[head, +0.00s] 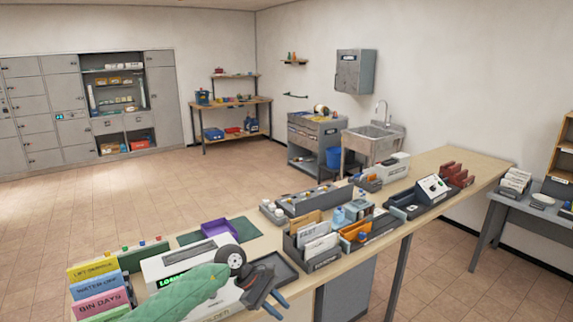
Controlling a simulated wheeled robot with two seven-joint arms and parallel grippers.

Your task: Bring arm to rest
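My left arm reaches in from the bottom left with a green sleeve-like link. My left gripper (279,307) is dark with two blue fingertips, held over the near edge of the long counter (440,172). The fingertips are apart, with nothing seen between them. The gripper is just right of a white machine (165,266) with a green lit display, partly hidden by my arm. My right gripper is not in view.
Coloured label cards (98,285) stand at the counter's left end. A dark tray (273,267), an envelope sorter (318,243) and a card terminal (432,187) line the counter. A sink (375,137) and lockers (40,110) stand behind. The tiled floor (150,185) is clear.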

